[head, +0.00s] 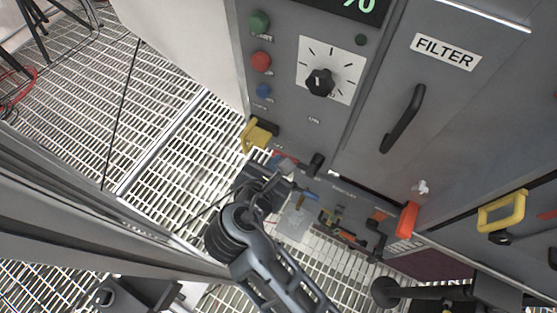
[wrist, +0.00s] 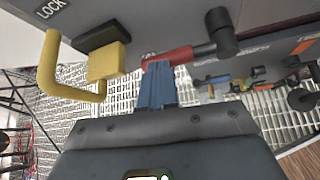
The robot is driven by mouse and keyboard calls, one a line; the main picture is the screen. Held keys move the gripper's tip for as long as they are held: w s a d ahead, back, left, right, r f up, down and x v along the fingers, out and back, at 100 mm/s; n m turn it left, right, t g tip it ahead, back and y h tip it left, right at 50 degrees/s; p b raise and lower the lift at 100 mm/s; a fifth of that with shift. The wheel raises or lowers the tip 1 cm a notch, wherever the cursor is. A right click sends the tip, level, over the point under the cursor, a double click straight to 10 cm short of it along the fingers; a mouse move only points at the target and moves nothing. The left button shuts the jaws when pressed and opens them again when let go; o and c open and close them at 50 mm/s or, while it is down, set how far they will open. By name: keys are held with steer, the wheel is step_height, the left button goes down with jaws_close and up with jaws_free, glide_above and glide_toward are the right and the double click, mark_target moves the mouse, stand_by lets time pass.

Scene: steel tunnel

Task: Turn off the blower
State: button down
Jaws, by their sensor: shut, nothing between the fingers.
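The grey cabinet (head: 285,110) carries a green button (head: 260,22), a red button (head: 261,61), a blue button (head: 263,90) and a black dial knob (head: 319,82) on a white plate. Below them is a red lever with a black end knob; the red lever (wrist: 180,56) shows better in the wrist view. My gripper (wrist: 158,68) is shut and empty. Its blue fingertips overlap the lever's left end in the wrist view; I cannot tell whether they touch. In the head view my gripper (head: 278,172) is at the cabinet's lower front, partly hidden. No label reading "blower" is legible.
A yellow lock handle (wrist: 52,65) with a yellow block (wrist: 106,62) sits just left of my fingers. A FILTER door (head: 445,95) has a black handle (head: 403,118). An orange-red handle (head: 408,219) and yellow handle (head: 502,211) are at right. Open grating floor lies left.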

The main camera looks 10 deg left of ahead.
stand_by(0.3)
steer(key=shift+r+p, duration=0.8)
steer(key=shift+p, duration=0.35)
